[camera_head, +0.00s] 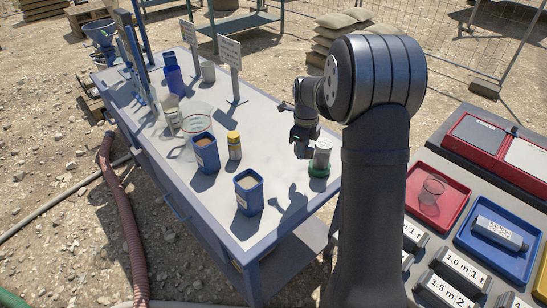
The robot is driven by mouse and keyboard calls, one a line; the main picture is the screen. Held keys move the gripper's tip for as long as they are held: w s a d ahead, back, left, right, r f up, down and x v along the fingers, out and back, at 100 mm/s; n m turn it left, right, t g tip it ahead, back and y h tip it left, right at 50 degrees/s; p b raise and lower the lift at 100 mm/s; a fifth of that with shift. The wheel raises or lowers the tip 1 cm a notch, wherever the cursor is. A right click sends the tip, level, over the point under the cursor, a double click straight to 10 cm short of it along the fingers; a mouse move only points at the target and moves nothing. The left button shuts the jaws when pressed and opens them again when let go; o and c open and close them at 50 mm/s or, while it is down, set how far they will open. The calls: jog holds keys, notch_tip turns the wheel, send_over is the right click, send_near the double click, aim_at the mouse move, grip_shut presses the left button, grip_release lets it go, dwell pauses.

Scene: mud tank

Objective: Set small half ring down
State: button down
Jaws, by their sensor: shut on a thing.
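My gripper (303,148) is small and dark in this view, low over the right part of the grey-topped table (205,222). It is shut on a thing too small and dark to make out. I cannot pick out the small half ring anywhere. A pale jar (322,153) with a green base (319,170) stands just right of the gripper. I cannot tell whether the two touch. My upper arm fills the middle right and hides the ground and table edge behind it.
A sign (231,60) rises behind. Red (453,213) and blue (520,271) trays lie right.

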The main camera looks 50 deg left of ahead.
jog(key=n, duration=0.2)
send_over(271, 158)
notch_tip(271, 158, down, 11)
jog(key=shift+a, duration=0.1)
dwell(0.3)
jog(key=c, duration=1.8)
grip_release()
jog(key=shift+f, duration=0.2)
jog(key=o, duration=0.4)
jog(key=shift+o, duration=0.2)
jog(key=shift+r, duration=0.1)
